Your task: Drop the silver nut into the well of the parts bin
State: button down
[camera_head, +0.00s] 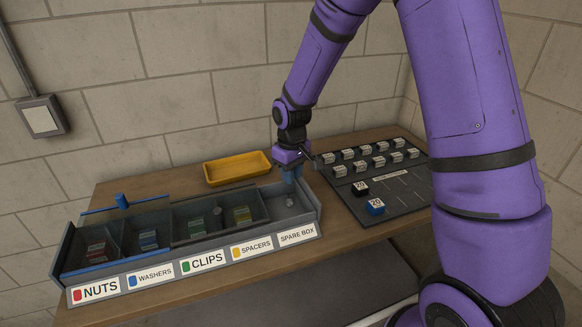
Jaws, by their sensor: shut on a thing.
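The parts bin (147,284) is a long grey bin with labelled compartments: nuts, washers, clips, spacers and spare box. My gripper (291,180) points down over the back of the spare box compartment at the right end. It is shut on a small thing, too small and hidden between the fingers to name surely. A small pale silver piece (290,202) shows just below, inside the spare box compartment. I cannot tell whether it is the nut or whether it touches the fingers. Another small grey piece (217,211) shows near the clips and spacers divider.
A yellow tray (238,169) stands behind the bin. A dark board (400,201) with rows of white-labelled blocks lies at right, with a black and a blue block marked 20 at its front. A blue knob on a bar (122,200) stands above the bin's left rear.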

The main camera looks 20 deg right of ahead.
jog(key=shift+f, duration=1.85)
jog(key=c, duration=0.9)
grip_release()
notch_tip(320, 180, up, 11)
